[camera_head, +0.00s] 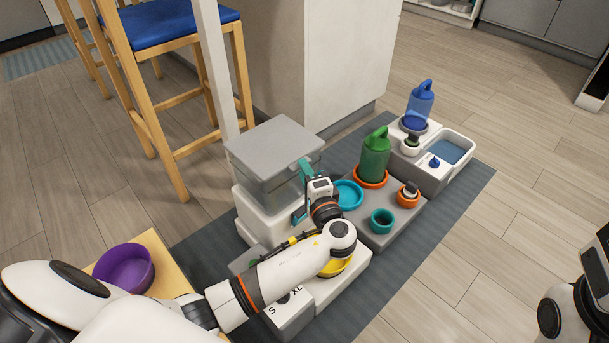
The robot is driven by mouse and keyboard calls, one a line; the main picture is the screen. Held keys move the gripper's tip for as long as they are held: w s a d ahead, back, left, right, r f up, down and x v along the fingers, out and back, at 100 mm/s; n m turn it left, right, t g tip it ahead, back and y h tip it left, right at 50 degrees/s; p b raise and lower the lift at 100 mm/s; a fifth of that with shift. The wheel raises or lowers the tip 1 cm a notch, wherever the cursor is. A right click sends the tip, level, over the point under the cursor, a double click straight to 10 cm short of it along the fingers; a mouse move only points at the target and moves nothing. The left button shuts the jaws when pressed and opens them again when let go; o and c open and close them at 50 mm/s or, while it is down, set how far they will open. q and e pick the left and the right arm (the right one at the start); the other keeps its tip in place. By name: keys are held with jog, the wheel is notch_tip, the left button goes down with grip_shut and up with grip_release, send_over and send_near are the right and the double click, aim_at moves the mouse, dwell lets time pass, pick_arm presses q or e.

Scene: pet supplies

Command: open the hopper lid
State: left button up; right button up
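The hopper (266,182) is a grey see-through box on a white base, left of the row of pet supplies. Its flat grey lid (273,145) lies level on top and looks closed. A teal piece (305,167) shows at the lid's front right edge, and more teal shows lower on the hopper's front. My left gripper (308,190) is at that front right side, close to the teal piece. Its fingers are mostly hidden, so I cannot tell whether they touch it or how wide they are. My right arm shows at the lower right edge, its fingers out of frame.
A green bottle (375,157), teal bowl (348,195) and small cups stand right of the hopper. A blue-topped fountain (436,157) is farther back. A yellow bowl (336,267) lies partly behind my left arm. A purple bowl (124,267) and a stool (165,75) are left.

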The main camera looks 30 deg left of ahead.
pick_arm(q)
jog(key=shift+w+a, duration=0.3)
jog(key=shift+c, duration=0.6)
grip_shut()
jog(key=shift+r, duration=0.1)
